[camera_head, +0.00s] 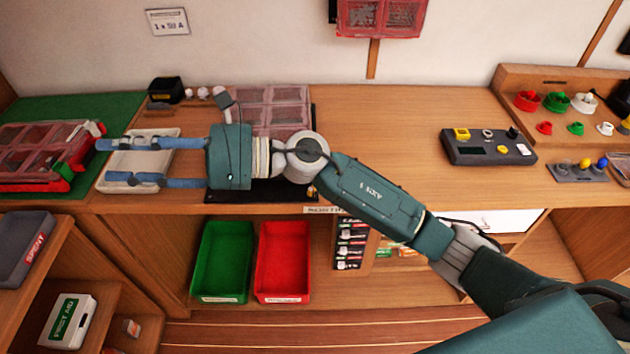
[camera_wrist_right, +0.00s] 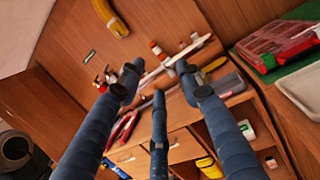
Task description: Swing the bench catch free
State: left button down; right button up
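No part in either view can be made out for certain as the bench catch. In the head view, a red and white clip (camera_head: 95,128) sits at the right side of a red clear-lidded case (camera_head: 40,150) on the green mat. In the wrist view, a pale bar (camera_wrist_right: 176,60) lies slanted beyond my fingers; I cannot tell what it is. My right gripper (camera_head: 106,161) points left above the white tray (camera_head: 166,134), fingers apart and nothing between them. Its spread fingers also show in the wrist view (camera_wrist_right: 158,82). My left gripper is out of view.
A flat compartment box (camera_head: 272,97) and a black box (camera_head: 166,90) stand on the bench behind my right gripper. Green (camera_head: 222,262) and red (camera_head: 283,262) bins are below. Red-handled pliers (camera_wrist_right: 122,130) lie on the lower shelf. The bench middle is clear.

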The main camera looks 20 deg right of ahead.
jog(key=w+d+f+n+g+h, duration=0.1)
jog(key=d+f+n+g+h, duration=0.1)
jog(key=d+f+n+h, duration=0.4)
jog(key=w+d+f+n+g+h, duration=0.15)
jog(key=f+n+h, duration=0.25)
jog(key=f, duration=0.5)
jog(key=w+d+n+h, duration=0.1)
jog(key=w+d+h, duration=0.15)
jog(key=d, duration=0.55)
jog(key=w+d+h, duration=0.1)
jog(key=d+h, duration=0.3)
jog(key=d, duration=0.4)
jog(key=w+d+n+h, duration=0.1)
jog(key=w+d+h, duration=0.15)
jog(key=d, duration=0.55)
jog(key=shift+t+h, duration=0.35)
jog(key=shift+h, duration=0.05)
jog(key=f+p, duration=0.3)
jog(key=f, duration=0.6)
jog(key=shift+s, duration=0.2)
jog(key=shift+f, duration=0.5)
jog(key=shift+c, duration=0.3)
